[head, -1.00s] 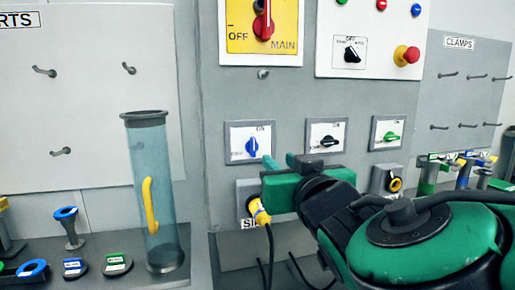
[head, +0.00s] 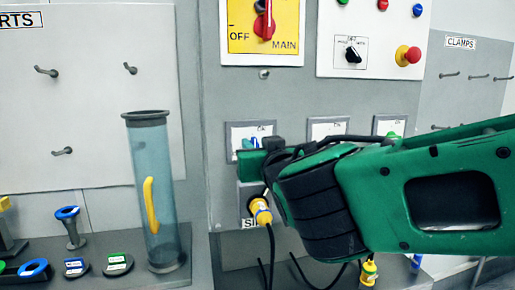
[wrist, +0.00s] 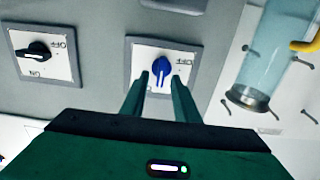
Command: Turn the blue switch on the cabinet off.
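The blue switch (wrist: 161,69) sits on a white, grey-framed plate on the cabinet. In the wrist view its knob stands roughly upright, between and just beyond the tips of my gripper's fingers. My gripper (wrist: 160,80) is open, with a finger on each side of the knob; I cannot tell whether either touches it. In the head view my gripper (head: 250,150) is in front of the switch plate (head: 237,130) and hides most of the blue knob.
A black switch (wrist: 38,51) is beside the blue one. The red main switch (head: 264,25) and a red push button (head: 407,55) are above. A yellow plug (head: 260,211) with a black cable hangs below. A clear tube (head: 155,190) stands at left.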

